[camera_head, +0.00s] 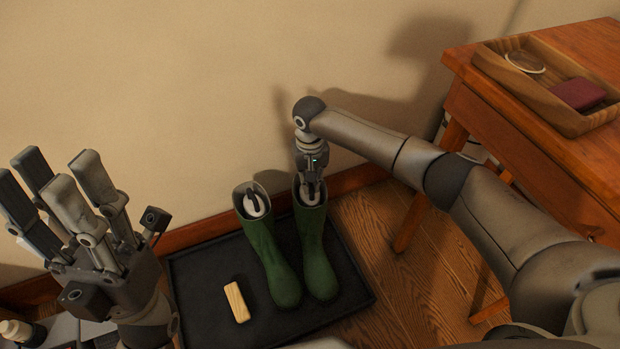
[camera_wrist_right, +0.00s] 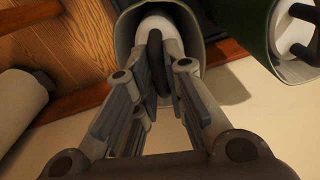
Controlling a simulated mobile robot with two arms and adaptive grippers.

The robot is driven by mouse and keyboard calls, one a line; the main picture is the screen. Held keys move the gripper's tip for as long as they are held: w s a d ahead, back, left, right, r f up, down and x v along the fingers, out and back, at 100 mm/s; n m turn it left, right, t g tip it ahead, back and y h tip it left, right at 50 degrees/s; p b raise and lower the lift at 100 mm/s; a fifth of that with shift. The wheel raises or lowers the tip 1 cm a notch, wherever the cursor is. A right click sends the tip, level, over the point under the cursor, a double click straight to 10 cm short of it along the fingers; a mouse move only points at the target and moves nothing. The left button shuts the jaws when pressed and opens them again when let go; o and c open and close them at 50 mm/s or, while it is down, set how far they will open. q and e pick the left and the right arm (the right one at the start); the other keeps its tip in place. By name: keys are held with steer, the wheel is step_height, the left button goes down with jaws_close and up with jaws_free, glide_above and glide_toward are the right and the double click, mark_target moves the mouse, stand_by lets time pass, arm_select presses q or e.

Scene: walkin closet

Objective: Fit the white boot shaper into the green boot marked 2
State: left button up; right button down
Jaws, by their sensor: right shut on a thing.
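Two green boots stand side by side on a dark tray (camera_head: 205,290). My right gripper (camera_head: 312,183) points down over the right boot (camera_head: 315,250), shut on the dark handle of a white boot shaper (camera_head: 311,198). In the right wrist view, this shaper (camera_wrist_right: 158,28) sits inside the boot's opening, the handle between my fingers (camera_wrist_right: 157,80); its depth is hard to judge. The left boot (camera_head: 266,250) holds another white shaper (camera_head: 255,208) with a dark handle. No number is readable on either boot. My left gripper (camera_head: 62,185) is raised at the left, fingers spread and empty.
A pale wooden block (camera_head: 237,302) lies on the tray left of the boots. A wooden table (camera_head: 540,130) at the right carries a wooden tray (camera_head: 510,75) with a dark red item (camera_head: 577,94). The wall is close behind the boots.

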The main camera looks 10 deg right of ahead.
steer(key=c, duration=1.4)
jaws_free()
steer(key=shift+o, duration=0.4)
steer(key=o, duration=0.5)
steer(key=shift+c, duration=0.2)
